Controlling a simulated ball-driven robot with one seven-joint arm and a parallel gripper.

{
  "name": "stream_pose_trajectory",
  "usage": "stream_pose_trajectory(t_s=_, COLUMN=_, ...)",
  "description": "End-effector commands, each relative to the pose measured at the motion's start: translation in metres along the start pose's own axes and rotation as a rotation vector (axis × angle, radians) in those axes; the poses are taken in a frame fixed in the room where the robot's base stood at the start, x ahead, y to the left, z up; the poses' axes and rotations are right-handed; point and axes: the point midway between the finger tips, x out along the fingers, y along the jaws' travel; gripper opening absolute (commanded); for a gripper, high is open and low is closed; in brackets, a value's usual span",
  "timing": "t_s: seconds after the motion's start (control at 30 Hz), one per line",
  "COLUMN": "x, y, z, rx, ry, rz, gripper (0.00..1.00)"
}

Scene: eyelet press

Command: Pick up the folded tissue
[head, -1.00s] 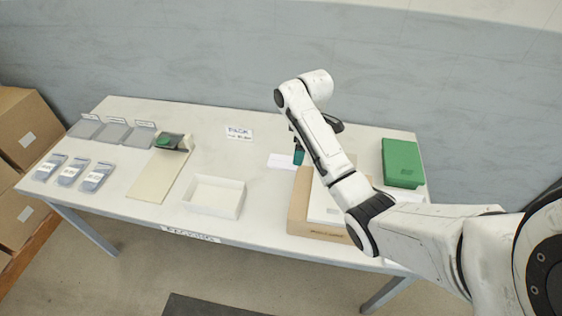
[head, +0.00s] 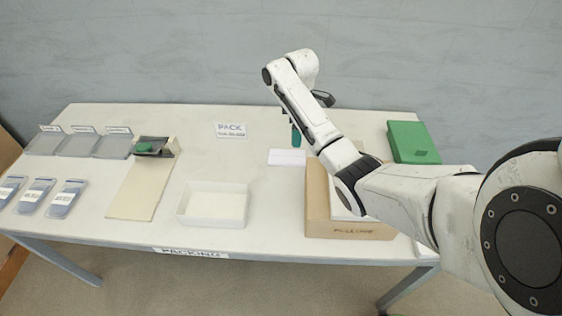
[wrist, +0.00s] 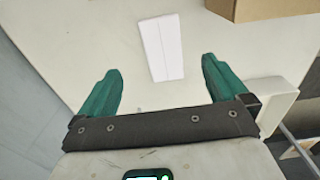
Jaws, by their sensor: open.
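The folded tissue (head: 287,157) is a flat white rectangle on the table, left of the cardboard box. In the wrist view the tissue (wrist: 162,47) lies ahead of my gripper, between the lines of its two fingers but beyond the tips. A faint crease runs along it. My gripper (wrist: 160,68) has two green fingers spread wide apart, with nothing between them.
A cardboard box (head: 320,222) stands right of the tissue, partly behind my arm. A green box (head: 412,141) is at the back right. A white tray (head: 184,208), eyelet press (head: 153,148) and PACK sign (head: 230,129) are to the left. Table around the tissue's left side is clear.

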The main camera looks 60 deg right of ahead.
Motion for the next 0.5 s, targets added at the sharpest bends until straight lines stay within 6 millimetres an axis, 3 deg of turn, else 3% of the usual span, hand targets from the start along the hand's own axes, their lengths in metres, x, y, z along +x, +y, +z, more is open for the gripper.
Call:
stream_pose_trajectory(t_s=0.3, x=0.043, y=-0.001, z=0.001, rx=0.001, ry=-0.002, rz=-0.003, gripper=1.0)
stream_pose_trajectory(t_s=0.5, x=0.059, y=0.0, z=0.001, rx=0.0, ry=0.0, rz=0.0, gripper=1.0)
